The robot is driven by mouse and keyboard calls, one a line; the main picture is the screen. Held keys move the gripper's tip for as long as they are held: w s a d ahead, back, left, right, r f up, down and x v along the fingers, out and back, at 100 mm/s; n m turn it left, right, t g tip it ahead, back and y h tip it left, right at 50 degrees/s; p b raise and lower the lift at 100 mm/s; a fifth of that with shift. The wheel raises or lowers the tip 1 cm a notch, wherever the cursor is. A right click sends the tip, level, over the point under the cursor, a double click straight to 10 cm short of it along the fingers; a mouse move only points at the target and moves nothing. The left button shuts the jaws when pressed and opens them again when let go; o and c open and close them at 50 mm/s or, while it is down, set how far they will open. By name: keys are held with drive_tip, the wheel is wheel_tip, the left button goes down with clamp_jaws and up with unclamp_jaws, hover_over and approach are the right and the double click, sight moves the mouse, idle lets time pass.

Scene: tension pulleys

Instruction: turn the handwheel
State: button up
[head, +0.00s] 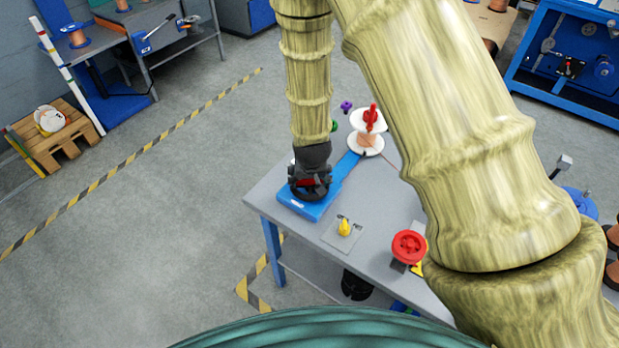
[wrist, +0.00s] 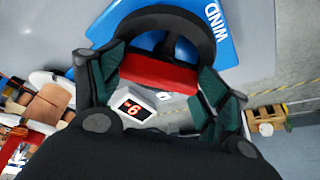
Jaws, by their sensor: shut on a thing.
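The handwheel has a black rim (wrist: 165,18) and a red bar (wrist: 158,73) across it. It sits on a blue base (head: 303,208) at the left end of the grey workbench, and the base carries the word WIND in the wrist view. My gripper (head: 309,182) reaches down onto the wheel from above. In the wrist view its green-padded fingers stand on either side of the red bar and are shut on it. Much of the rim is hidden by my gripper in the head view.
A yellow knob (head: 344,227) and a red wheel (head: 408,246) stand farther along the bench (head: 305,243). The floor to the left is open.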

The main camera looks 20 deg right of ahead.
idle(0.4)
drive_tip(key=o, duration=1)
drive_tip(key=shift+v, duration=6)
drive_tip(key=shift+s, duration=0.1)
